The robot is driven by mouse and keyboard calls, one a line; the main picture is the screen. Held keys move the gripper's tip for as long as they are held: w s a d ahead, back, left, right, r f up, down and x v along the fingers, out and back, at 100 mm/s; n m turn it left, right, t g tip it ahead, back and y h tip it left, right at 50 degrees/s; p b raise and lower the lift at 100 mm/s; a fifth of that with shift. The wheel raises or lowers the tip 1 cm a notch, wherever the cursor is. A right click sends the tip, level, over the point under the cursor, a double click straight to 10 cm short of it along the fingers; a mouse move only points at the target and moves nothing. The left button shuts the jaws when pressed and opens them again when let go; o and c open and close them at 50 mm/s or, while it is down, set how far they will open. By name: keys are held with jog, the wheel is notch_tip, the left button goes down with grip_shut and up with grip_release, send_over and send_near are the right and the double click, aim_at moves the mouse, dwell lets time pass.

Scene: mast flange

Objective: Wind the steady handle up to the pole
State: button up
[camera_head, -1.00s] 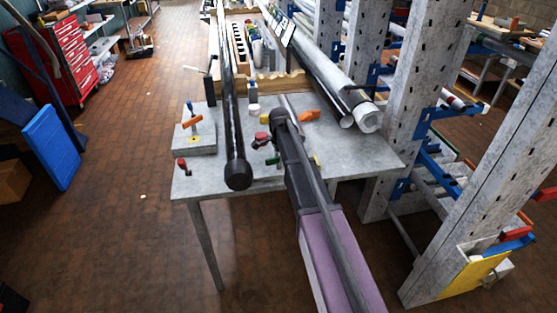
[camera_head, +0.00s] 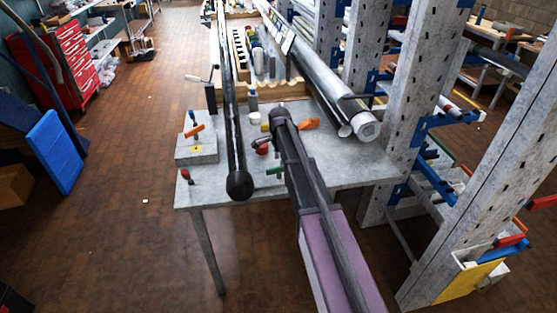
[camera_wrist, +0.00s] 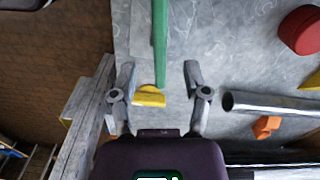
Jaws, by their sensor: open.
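A long black pole (camera_head: 234,120) runs lengthwise over the grey table in the head view, its rounded end near the front edge. Left of it stands a dark post (camera_head: 211,98) with a thin crank-like handle (camera_head: 195,78). I cannot tell for sure that this is the steady handle. A green bar (camera_wrist: 160,40) lies ahead of my gripper (camera_wrist: 159,72) in the wrist view, and a yellow piece (camera_wrist: 149,97) shows between the fingers. My gripper is open, with nothing held. In the head view my arm hides it.
A grey block with an orange-handled clamp (camera_head: 195,132) and a red knob (camera_head: 186,175) sit at the table's left. A red round piece (camera_wrist: 301,30), an orange piece (camera_wrist: 266,126) and a metal tube (camera_wrist: 270,104) lie to the right. A rack (camera_head: 380,90) stands right of the table.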

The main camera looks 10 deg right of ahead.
aim_at(279, 172)
jog(key=shift+r+p, duration=1)
jog(key=shift+f, duration=0.25)
notch_tip(279, 172, down, 7)
jog(key=b, duration=0.7)
jog(key=shift+r, duration=0.25)
grip_shut()
